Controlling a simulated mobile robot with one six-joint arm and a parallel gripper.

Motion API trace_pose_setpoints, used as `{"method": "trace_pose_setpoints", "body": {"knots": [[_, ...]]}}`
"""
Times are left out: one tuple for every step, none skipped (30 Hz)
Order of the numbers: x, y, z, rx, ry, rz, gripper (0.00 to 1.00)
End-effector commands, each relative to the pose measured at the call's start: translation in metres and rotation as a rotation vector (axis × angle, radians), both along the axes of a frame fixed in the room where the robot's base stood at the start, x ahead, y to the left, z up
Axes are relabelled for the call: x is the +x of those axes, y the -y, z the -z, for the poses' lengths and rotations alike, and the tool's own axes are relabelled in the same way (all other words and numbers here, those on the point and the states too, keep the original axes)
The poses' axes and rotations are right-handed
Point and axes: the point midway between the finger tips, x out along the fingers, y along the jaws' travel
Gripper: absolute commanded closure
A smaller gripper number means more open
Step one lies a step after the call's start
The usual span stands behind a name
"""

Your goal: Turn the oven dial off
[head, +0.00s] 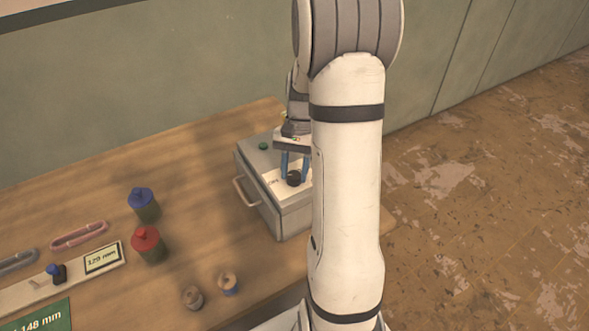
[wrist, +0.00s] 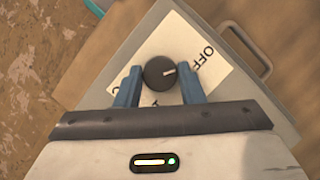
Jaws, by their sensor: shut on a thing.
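The oven (head: 264,215) is a grey box on the wooden table, with a handle on its front-left side. Its black round dial (head: 293,179) sits on a white label on the top face. My gripper (head: 294,166) is over the oven, fingers down. In the wrist view its blue fingers (wrist: 161,82) are shut on the dial, one on each side. Part of the label is hidden behind the gripper.
A green button (head: 263,146) is on the oven top. A blue-topped jar (head: 145,205) and a red-topped jar (head: 148,245) stand left of the oven. A wall stands behind the table.

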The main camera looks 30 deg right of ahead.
Motion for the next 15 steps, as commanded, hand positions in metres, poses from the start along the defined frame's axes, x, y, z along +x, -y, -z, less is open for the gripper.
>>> {"method": "trace_pose_setpoints", "body": {"knots": [[-0.0002,-0.0005,0.0004,0.001,0.0,-0.001,0.88],[-0.0003,-0.0005,0.0005,0.001,0.0,-0.001,0.88],[-0.0003,-0.0005,0.0005,0.002,-0.001,-0.001,0.88],[-0.0003,-0.0005,0.0005,0.002,-0.001,-0.001,0.64],[-0.0003,-0.0005,0.0005,0.002,-0.001,-0.001,0.62],[-0.0003,-0.0004,0.0005,0.001,-0.001,0.0,0.59],[-0.0003,-0.0004,0.0004,0.001,-0.001,0.0,0.56],[-0.0003,-0.0004,0.0004,0.001,-0.001,0.0,0.54],[-0.0002,-0.0003,0.0004,0.001,-0.001,0.0,0.5],[-0.0002,-0.0003,0.0004,0.001,-0.001,0.0,0.48],[-0.0002,-0.0003,0.0004,0.001,-0.001,0.0,0.45],[-0.0003,-0.0002,0.0003,0.001,-0.001,0.0,0.43],[-0.0003,-0.0002,0.0003,0.001,-0.001,0.0,0.43],[-0.0002,-0.0002,0.0002,0.001,-0.001,0.0,0.43],[-0.0002,-0.0002,0.0002,0.001,-0.001,0.0,0.43]]}}
